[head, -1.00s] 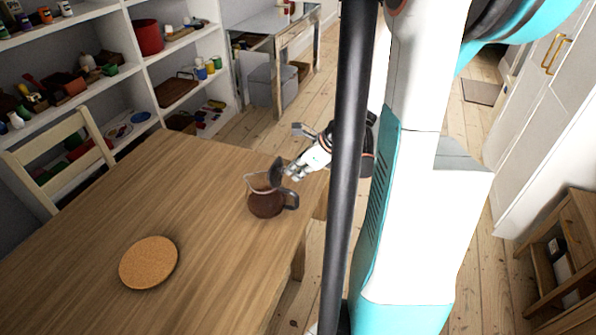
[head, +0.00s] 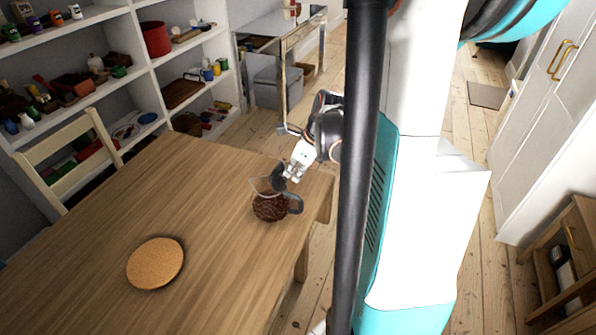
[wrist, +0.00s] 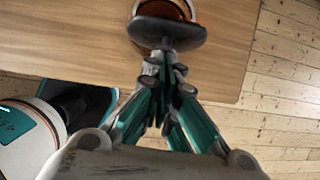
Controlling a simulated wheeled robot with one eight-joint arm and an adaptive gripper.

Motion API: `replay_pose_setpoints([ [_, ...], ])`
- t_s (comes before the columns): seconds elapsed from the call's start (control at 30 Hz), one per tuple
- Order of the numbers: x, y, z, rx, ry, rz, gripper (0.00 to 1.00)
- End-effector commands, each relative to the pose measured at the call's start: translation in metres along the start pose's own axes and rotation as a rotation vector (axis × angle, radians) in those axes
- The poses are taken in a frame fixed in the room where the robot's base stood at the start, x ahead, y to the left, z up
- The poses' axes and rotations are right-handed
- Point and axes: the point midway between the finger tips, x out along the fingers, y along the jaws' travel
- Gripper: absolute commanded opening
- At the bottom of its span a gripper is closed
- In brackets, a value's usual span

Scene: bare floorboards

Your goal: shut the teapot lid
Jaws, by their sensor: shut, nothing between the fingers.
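The teapot (head: 269,208) is a glass pot with dark brown contents and a dark handle, upright near the table's right edge. Its dark lid (head: 279,173) is open, tilted up over the handle side of the rim. In the wrist view the lid (wrist: 168,33) is a dark disc in front of the fingers and hides part of the pot (wrist: 164,9). My gripper (head: 291,177) is shut and empty, on the handle side of the lid. Its fingertips (wrist: 164,64) are at or very near the lid's outer face; I cannot tell whether they touch.
The wooden table (head: 205,215) is mostly clear. A round cork mat (head: 155,263) lies at its front left. A chair (head: 70,165) stands at its far left side, before a filled white shelf (head: 145,70). Bare floor lies to the right of the table.

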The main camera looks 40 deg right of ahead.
Motion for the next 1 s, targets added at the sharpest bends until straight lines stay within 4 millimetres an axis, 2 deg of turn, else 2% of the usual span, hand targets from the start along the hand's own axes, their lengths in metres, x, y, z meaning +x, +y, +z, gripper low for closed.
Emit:
replay_pose_setpoints([
  [0.17, 0.000, 0.001, 0.019, -0.014, 0.148, -0.005, 0.00],
  [0.47, 0.010, 0.003, 0.045, -0.026, 0.435, -0.020, 0.00],
  [1.0, 0.041, 0.005, 0.079, -0.021, 0.441, -0.020, 0.00],
])
